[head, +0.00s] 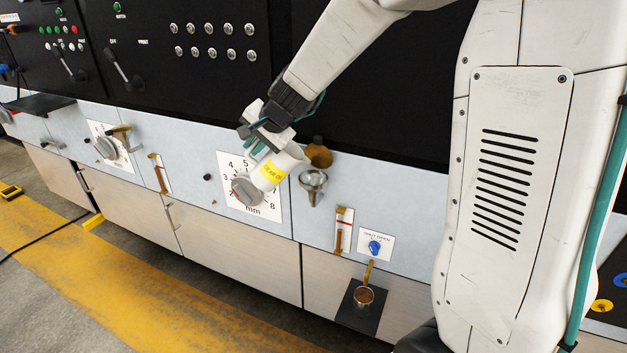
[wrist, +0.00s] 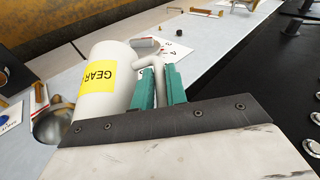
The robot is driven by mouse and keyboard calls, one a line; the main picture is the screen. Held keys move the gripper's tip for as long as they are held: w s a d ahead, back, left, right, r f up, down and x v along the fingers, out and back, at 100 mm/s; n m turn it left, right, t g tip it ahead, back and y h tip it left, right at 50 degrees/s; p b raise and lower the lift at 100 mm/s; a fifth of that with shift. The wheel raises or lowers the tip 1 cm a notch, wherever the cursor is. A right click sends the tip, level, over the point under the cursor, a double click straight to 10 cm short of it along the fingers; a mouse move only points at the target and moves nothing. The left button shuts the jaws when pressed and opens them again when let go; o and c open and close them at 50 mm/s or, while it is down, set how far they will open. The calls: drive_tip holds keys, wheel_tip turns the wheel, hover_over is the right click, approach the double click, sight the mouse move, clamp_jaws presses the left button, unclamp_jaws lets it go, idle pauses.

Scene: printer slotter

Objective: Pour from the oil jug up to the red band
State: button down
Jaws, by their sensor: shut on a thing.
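The oil jug (head: 284,164) is white with a yellow label and is held tilted in front of the dial panel. In the wrist view the jug (wrist: 120,62) shows its label, reading "GEAR", and its handle. My gripper (head: 256,148) is shut on the jug's handle, with its teal fingers (wrist: 159,88) on either side of it. A metal funnel (head: 313,181) sits on the panel just right of the jug; the wrist view shows its bowl (wrist: 50,126) partly behind the jug. A sight gauge (head: 343,230) with an amber-red strip is below right; its exact level is too small to tell.
A blue valve knob (head: 374,247) is right of the gauge. Below it a small cup (head: 363,296) of brown liquid stands on a black plate (head: 350,313). A grey dial (head: 247,190) is behind the jug. The floor in front is clear.

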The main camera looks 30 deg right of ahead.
drive_tip(key=shift+s+d+r+t+y+p, duration=0.1)
drive_tip(key=shift+d+r+t+y+p, duration=0.1)
drive_tip(key=shift+r+p, duration=0.25)
drive_tip(key=shift+s+d+r+t+y+p, duration=0.15)
drive_tip(key=shift+r+p, duration=0.1)
drive_tip(key=shift+r, duration=0.3)
idle(0.4)
drive_tip(key=shift+s+d+r+m+t+y+p, duration=0.1)
drive_tip(key=shift+d+r+m+t+y+p, duration=0.1)
drive_tip(key=shift+r+y+p, duration=0.2)
drive_tip(key=shift+s+d+r+m+t+y+p, duration=0.1)
drive_tip(key=shift+d+r+t+y+p, duration=0.15)
drive_tip(key=shift+r, duration=0.25)
idle(1.5)
drive_tip(key=shift+s+d+r+t+y+p, duration=0.1)
drive_tip(key=shift+d+r+t+y+p, duration=0.1)
drive_tip(key=shift+r+p, duration=0.3)
drive_tip(key=shift+s+d+r+t+y+p, duration=0.15)
drive_tip(key=shift+r+p, duration=0.15)
drive_tip(key=shift+r, duration=0.3)
drive_tip(key=shift+s+d+r+t+y+p, duration=0.1)
drive_tip(key=shift+d+r+t+y+p, duration=0.1)
drive_tip(key=shift+r+p, duration=0.3)
idle(2.1)
